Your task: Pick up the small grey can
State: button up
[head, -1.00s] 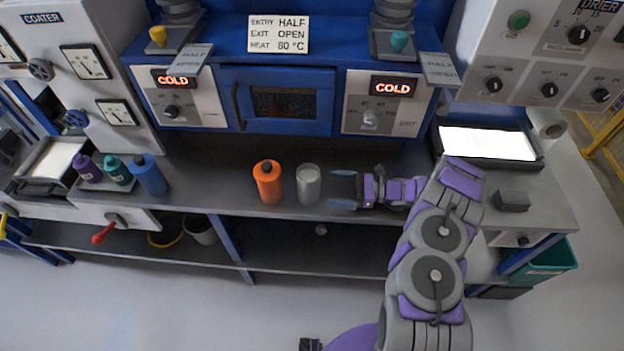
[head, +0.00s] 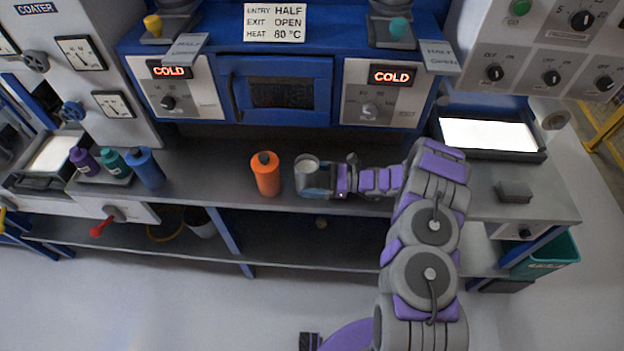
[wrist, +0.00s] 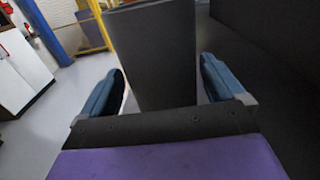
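The small grey can (head: 305,164) stands on the dark grey bench shelf, just right of an orange bottle. My gripper (head: 316,184) reaches it from the right, with its fingers around the can's sides in the head view. In the wrist view the can (wrist: 155,50) is a dark, tall shape between the two blue fingertips of my gripper (wrist: 160,85). Narrow gaps show between the fingers and the can, so the fingers look open around it. Part of the can's lower body is hidden by the gripper in the head view.
The orange bottle (head: 266,174) stands close to the left of the can. Blue (head: 146,168), teal (head: 115,164) and purple (head: 84,160) bottles stand further left. The blue oven unit (head: 280,95) rises behind. The shelf between orange and blue bottles is clear.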

jog(key=shift+a+f, duration=0.1)
jog(key=shift+a, duration=0.65)
jog(key=c, duration=0.4)
jog(key=shift+c, duration=0.9)
jog(key=shift+d, duration=0.55)
jog(key=c, duration=0.4)
jog(key=shift+c, duration=1)
